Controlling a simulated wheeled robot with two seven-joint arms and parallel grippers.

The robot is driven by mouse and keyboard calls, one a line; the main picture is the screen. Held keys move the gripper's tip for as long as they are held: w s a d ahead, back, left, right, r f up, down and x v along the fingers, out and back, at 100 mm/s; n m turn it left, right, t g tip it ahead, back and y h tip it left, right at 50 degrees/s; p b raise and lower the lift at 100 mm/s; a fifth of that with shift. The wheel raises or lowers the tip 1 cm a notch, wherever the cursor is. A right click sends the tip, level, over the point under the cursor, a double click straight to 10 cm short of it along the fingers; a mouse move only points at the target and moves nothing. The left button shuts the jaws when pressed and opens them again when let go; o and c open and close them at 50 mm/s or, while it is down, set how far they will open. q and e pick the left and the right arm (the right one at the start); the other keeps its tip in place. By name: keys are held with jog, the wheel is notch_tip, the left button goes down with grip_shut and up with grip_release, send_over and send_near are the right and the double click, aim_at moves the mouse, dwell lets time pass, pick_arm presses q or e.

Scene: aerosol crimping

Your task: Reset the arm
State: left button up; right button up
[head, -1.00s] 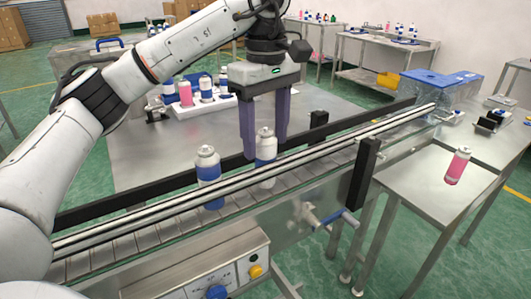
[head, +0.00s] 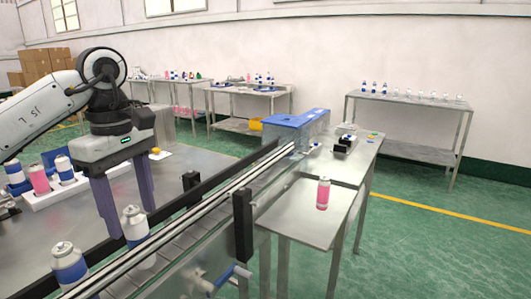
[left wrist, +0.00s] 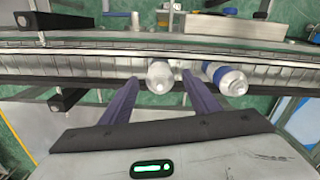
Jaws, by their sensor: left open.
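My left gripper (head: 131,218) is open, its two purple fingers pointing down over the conveyor (head: 190,238). A white and blue can (head: 133,225) stands on the belt at the fingertips. In the left wrist view this can (left wrist: 160,77) shows between the open fingers (left wrist: 160,82); I cannot tell whether either finger touches it. A second white and blue can (head: 69,268) stands on the belt to its left in the head view; it shows on the right in the left wrist view (left wrist: 227,78). My right gripper is not in view.
A white rack (head: 45,198) with pink and blue cans is on the table at left. A pink can (head: 323,193) stands on the metal table right of the conveyor. A blue-topped box (head: 297,122) is at the belt's far end. Dark posts (head: 243,222) flank the belt.

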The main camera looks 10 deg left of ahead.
aim_at(138, 237)
pick_arm(q)
notch_tip(138, 237, down, 7)
jog(key=shift+f, duration=0.15)
jog(key=shift+r, duration=0.25)
